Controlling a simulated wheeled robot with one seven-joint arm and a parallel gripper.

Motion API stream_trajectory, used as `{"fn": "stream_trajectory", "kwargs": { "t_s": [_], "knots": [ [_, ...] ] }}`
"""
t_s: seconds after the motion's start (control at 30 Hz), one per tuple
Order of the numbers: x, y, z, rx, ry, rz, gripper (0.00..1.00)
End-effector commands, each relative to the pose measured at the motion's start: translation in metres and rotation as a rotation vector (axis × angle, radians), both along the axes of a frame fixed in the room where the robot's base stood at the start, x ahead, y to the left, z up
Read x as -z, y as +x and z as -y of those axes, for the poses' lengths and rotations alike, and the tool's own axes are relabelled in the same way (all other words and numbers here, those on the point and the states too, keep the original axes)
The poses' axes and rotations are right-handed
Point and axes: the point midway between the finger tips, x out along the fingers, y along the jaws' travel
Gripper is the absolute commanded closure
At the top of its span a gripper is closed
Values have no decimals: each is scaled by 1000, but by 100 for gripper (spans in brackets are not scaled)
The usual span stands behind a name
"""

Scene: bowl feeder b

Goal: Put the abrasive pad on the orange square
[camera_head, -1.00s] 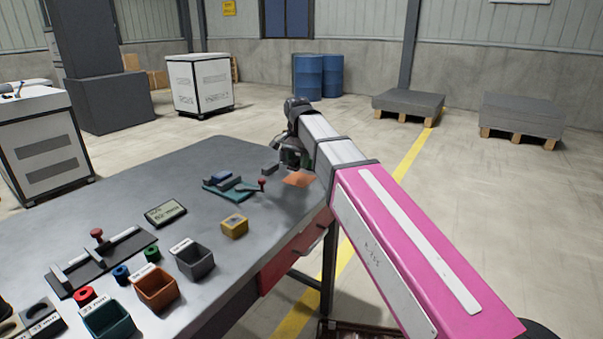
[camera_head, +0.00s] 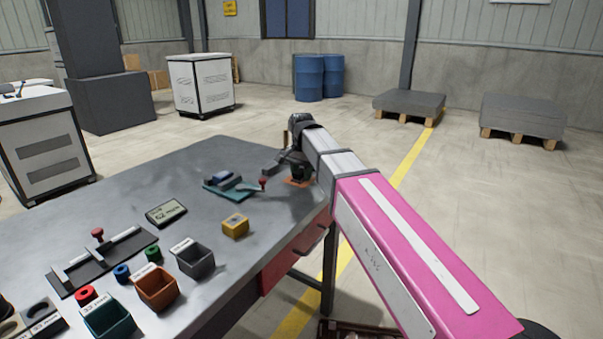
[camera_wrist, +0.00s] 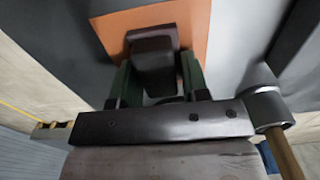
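The abrasive pad (camera_wrist: 152,50) shows in the wrist view as a dark brownish block between the two green fingers of my gripper (camera_wrist: 156,72). The fingers appear to be against its sides. The orange square (camera_wrist: 112,32) lies on the table beneath and around the pad in this view. I cannot tell whether the pad touches it. In the head view, my gripper (camera_head: 300,174) is low over the orange square (camera_head: 296,184), hides most of it, and hides the pad.
A teal fixture with a red knob (camera_head: 232,185) stands just left of my gripper on the grey table (camera_head: 205,240). A yellow block (camera_head: 235,225), a display box (camera_head: 166,213) and several small bins sit nearer. The table's right edge is close to the gripper.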

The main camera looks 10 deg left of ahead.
Motion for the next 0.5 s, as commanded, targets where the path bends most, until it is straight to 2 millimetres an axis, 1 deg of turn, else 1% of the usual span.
{"fn": "stream_trajectory", "kwargs": {
  "t_s": [0.03, 0.07, 0.1, 0.37, 0.5],
  "knots": [
    [0, 0, 0, 0, 0, 0, 45],
    [0, 0, 0, 0, 0, 0, 35],
    [0, 0, 0, 0, 0, 0, 33],
    [0, 0, 0, 0, 0, 0, 33],
    [-7, 0, 0, 0, 1, 0, 33]
  ]
}}
